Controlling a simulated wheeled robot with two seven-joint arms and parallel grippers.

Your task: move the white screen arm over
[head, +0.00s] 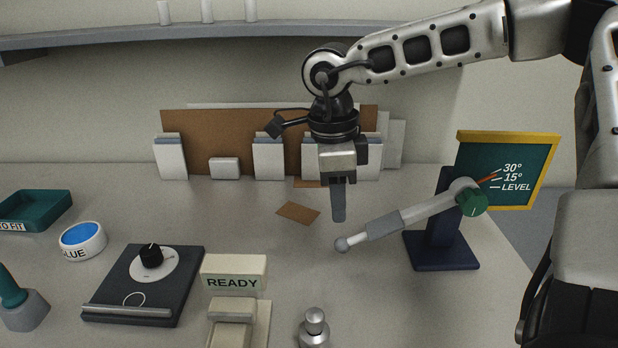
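A pale grey-white arm (420,210) with a grey grip and a round ball end (342,244) is mounted on a dark blue stand (440,247) at the right. It slopes down to the left from a green knob (473,202). An orange pointer (488,178) beside the knob points up to the right at the scale. My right gripper (338,217) points down, above and left of the ball end, apart from it in the picture. Its fingers overlap as one narrow strip, so their opening is hidden. My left gripper is not in view.
A green board (508,160) marked 30°, 15° and LEVEL stands behind the stand. A READY block (234,265), a dark dial box (187,268), a metal bottle (314,330) and a blue-topped dish (82,241) stand on the counter. White cards and brown panels line the back.

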